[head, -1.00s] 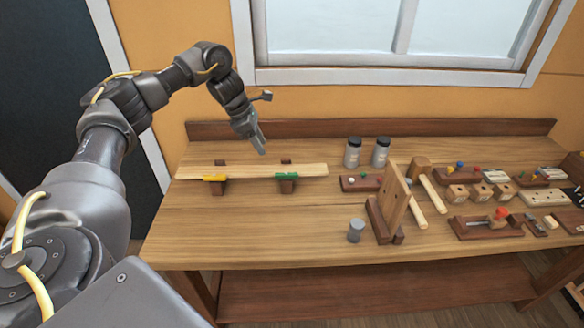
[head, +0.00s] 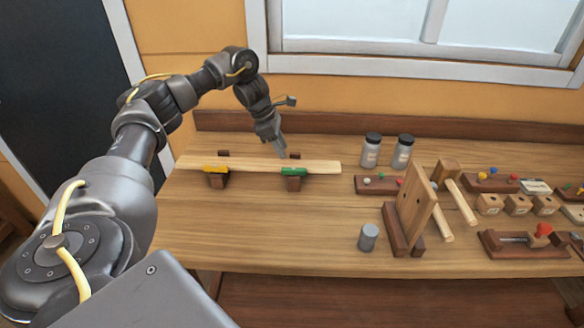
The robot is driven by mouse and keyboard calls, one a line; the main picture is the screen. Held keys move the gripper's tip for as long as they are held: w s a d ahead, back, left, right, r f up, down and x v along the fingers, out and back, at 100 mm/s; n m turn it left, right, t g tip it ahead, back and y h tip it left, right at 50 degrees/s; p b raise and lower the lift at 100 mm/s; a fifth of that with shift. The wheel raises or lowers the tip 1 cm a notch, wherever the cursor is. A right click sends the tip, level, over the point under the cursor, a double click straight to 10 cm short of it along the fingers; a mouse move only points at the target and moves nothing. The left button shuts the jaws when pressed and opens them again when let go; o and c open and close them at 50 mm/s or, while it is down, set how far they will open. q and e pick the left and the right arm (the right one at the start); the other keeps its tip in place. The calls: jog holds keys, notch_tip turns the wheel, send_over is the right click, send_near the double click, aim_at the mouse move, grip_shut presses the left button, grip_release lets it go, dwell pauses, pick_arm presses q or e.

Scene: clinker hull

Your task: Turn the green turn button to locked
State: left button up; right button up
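The green turn button (head: 293,172) lies along the front edge of a light wooden plank (head: 255,164), on top of a dark wooden block. A yellow turn button (head: 215,169) sits on a similar block to its left. Both look roughly lengthwise along the plank. My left gripper (head: 281,149) points down just behind the plank, slightly left of the green button and apart from it. Its fingers look narrow from here, and I cannot tell their gap. My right gripper is out of view.
Two lidded jars (head: 371,151) stand to the right of the plank. A grey cylinder (head: 368,237) and an upright wooden board (head: 415,205) stand further forward. Small blocks and tools crowd the right side. The bench (head: 250,225) is clear in front of the plank.

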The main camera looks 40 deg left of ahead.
aim_at(294, 169)
pick_arm(q)
jog(key=x, duration=0.6)
jog(key=shift+w+f+p, duration=0.3)
jog(key=shift+d+f, duration=0.3)
jog(key=shift+f, duration=0.35)
jog(key=shift+w+f, duration=0.2)
jog(key=shift+f, duration=0.05)
grip_shut()
